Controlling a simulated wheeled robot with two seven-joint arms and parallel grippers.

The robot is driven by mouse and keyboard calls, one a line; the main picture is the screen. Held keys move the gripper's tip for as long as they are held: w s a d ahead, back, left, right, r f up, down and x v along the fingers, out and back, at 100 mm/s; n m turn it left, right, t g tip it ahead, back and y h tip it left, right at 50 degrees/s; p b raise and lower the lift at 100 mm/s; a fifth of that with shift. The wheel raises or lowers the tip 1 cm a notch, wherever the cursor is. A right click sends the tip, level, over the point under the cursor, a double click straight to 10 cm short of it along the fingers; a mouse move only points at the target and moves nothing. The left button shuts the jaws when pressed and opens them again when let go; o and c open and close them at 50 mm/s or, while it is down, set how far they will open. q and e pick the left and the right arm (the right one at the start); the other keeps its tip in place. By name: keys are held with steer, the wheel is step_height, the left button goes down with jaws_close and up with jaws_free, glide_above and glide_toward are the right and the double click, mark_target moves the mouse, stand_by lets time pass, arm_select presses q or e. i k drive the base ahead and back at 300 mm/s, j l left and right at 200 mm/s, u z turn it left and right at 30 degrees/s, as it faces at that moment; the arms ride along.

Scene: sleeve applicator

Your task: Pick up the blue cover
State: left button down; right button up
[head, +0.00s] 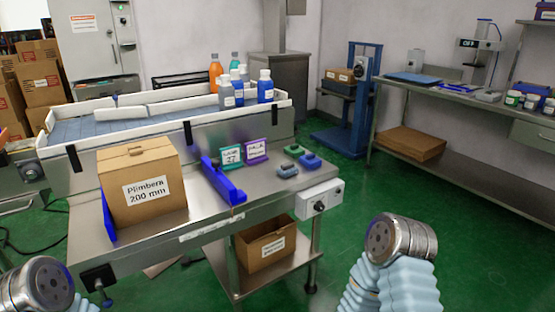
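A small blue piece (310,161), which looks like the blue cover, lies on the right part of the steel worktable. A similar green piece (294,150) lies just behind it, and a grey one (287,170) in front to its left. They are too small to make out in detail. Round metal parts of my two arms show at the bottom left and lower right, apart from the worktable. No gripper fingers show at either arm, so whether the grippers are open or shut is hidden.
A cardboard box (138,187) labelled "Plimbera 200 mm" stands at the table's left. A long blue guide (223,181) and two small signs, teal (231,156) and purple (256,151), stand mid-table. Bottles (265,87) stand on the conveyor behind.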

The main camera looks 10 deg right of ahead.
mark_target(310, 161)
steer(key=l+u, duration=1)
steer(key=i+l, duration=0.05)
steer(key=l, duration=0.1)
